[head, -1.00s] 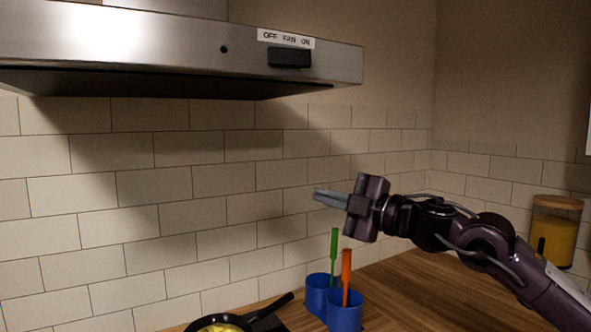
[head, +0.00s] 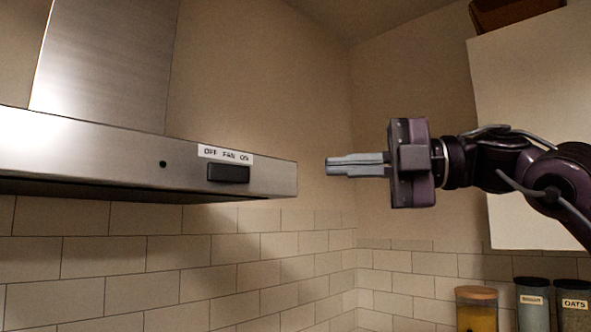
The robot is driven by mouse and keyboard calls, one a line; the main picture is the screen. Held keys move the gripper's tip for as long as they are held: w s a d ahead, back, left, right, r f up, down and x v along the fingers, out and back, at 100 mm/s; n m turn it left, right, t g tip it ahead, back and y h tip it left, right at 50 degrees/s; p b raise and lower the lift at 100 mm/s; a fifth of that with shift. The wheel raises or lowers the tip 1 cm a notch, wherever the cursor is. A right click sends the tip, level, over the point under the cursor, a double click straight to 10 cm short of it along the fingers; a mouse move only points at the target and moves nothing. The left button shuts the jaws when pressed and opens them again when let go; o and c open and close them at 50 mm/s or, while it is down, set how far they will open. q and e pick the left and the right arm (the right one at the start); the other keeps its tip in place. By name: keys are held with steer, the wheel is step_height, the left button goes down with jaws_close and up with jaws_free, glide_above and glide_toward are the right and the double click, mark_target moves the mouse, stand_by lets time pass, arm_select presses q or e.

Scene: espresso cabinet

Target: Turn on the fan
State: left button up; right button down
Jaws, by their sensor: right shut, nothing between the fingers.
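The steel range hood (head: 100,150) spans the left of the head view. Its front band carries a dark slider switch (head: 228,173) under a white label (head: 226,154) that reads OFF, FAN, ON. A small dark green indicator (head: 163,164) sits left of the switch. My right gripper (head: 328,166) is shut and empty. It points left, at about the switch's height in the picture, to the right of the hood's right end and apart from it. My left gripper is not in view.
A pale cabinet (head: 530,120) stands at the right, behind my right arm. Below are a jar with a wooden lid (head: 477,310) and dark-lidded jars, one labelled OATS (head: 573,304). The tiled wall (head: 150,260) runs below the hood. Space between gripper and hood looks clear.

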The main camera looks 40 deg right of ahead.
steer(key=p, duration=0.5)
glide_toward(237, 174)
steer(key=w+a, duration=0.1)
steer(key=a, duration=0.3)
steer(key=w, duration=0.1)
steer(key=w+p, duration=0.2)
steer(key=shift+w+d+r, duration=0.1)
steer(key=shift+d, duration=0.15)
steer(key=shift+w+d, duration=0.1)
steer(key=shift+w, duration=0.15)
steer(key=shift+s, duration=0.1)
